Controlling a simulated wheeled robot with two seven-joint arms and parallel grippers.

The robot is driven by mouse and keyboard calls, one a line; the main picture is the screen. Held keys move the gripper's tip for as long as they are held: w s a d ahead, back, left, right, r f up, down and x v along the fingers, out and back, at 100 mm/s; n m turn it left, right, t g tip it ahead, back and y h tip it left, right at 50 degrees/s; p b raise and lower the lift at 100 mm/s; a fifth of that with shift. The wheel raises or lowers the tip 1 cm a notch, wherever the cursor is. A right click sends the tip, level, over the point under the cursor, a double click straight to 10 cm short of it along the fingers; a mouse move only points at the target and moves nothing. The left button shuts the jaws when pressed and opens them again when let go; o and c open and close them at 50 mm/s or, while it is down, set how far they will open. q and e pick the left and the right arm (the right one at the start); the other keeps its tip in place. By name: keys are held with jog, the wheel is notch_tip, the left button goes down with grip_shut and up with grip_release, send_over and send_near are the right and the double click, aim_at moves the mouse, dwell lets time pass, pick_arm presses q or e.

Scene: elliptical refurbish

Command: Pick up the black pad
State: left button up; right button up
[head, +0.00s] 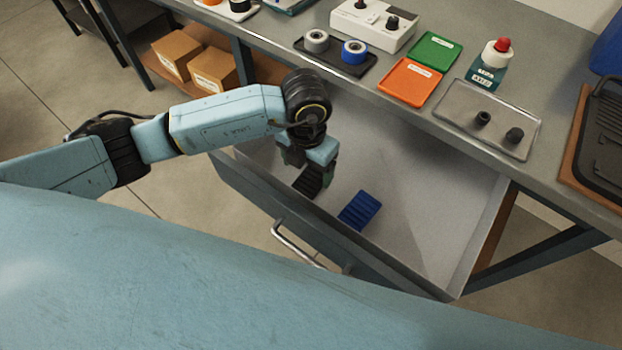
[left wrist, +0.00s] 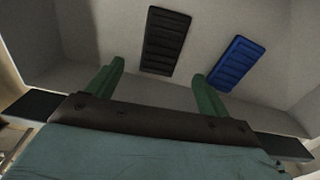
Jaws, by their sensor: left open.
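The black pad (head: 309,182) is a ribbed dark rectangle lying flat in the open drawer (head: 420,190). In the head view my left gripper (head: 318,168) hangs over it and hides part of it. In the left wrist view the black pad (left wrist: 165,41) lies ahead of the fingers, between their lines. The left gripper (left wrist: 155,85) is open with nothing between its two green fingers. A blue ribbed pad (head: 360,210) lies to the right of the black one, apart from it; it also shows in the left wrist view (left wrist: 237,64). My right gripper is not in view.
The drawer front with its metal handle (head: 297,245) is nearest me. The workbench above holds a green tray (head: 434,50), an orange tray (head: 409,82), a bottle (head: 489,68), rollers and a clear tray (head: 470,128). The drawer's right side is empty.

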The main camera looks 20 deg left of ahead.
aim_at(307, 183)
pick_arm(q)
jog(key=shift+f, duration=0.75)
notch_tip(307, 183, down, 4)
jog(key=shift+r+b, duration=0.2)
jog(key=shift+b, duration=0.2)
jog(key=shift+f, duration=0.2)
jog(key=shift+c, duration=0.4)
jog(key=c, duration=1)
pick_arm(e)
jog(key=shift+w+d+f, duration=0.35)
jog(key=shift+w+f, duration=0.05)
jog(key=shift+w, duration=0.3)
pick_arm(q)
jog(key=shift+r, duration=0.1)
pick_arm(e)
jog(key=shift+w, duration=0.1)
